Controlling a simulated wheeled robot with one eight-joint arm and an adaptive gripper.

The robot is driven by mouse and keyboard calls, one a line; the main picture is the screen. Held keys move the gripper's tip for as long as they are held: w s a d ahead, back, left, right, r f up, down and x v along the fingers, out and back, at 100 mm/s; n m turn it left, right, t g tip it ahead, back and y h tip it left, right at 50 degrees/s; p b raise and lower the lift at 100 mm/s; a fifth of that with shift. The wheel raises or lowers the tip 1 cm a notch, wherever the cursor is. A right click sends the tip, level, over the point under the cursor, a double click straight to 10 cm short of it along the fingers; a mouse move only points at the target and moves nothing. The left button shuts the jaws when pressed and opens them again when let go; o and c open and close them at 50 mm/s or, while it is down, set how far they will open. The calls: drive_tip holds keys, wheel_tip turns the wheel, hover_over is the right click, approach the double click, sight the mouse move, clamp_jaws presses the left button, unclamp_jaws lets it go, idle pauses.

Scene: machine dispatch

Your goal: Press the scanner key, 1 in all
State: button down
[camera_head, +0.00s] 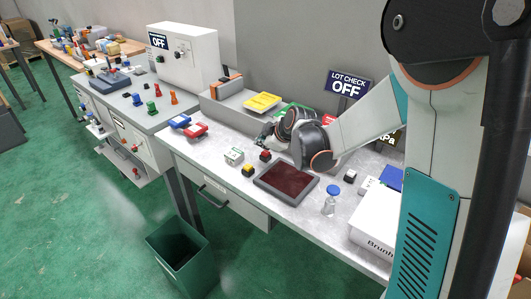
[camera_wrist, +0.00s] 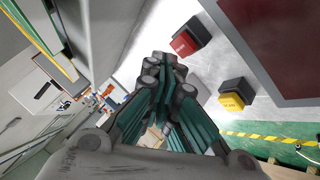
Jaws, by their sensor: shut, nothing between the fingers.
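A red key on a black base (camera_head: 265,155) and a yellow key on a black base (camera_head: 247,170) stand on the bench left of a dark red panel (camera_head: 286,181). A third key with a pale top (camera_head: 349,176) stands right of the panel.
A LOT CHECK OFF sign (camera_head: 347,84) stands at the back. A small white box (camera_head: 234,156), red and blue items at left, a blue-capped bottle (camera_head: 331,201) and a white box (camera_head: 374,224) surround the keys. A green bin (camera_head: 180,255) stands on the floor.

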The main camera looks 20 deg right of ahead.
sight(264, 153)
drive_tip(key=shift+f, duration=0.35)
drive_tip(key=shift+f+b, duration=0.55)
drive_tip(key=shift+b, duration=0.1)
idle(0.6)
drive_tip(key=shift+r, duration=0.1)
drive_tip(key=shift+r+p, duration=0.65)
drive_tip(key=shift+r, duration=0.2)
drive_tip(key=shift+r, duration=0.1)
drive_tip(key=shift+r+p, duration=1.8)
drive_tip(key=shift+r, duration=0.65)
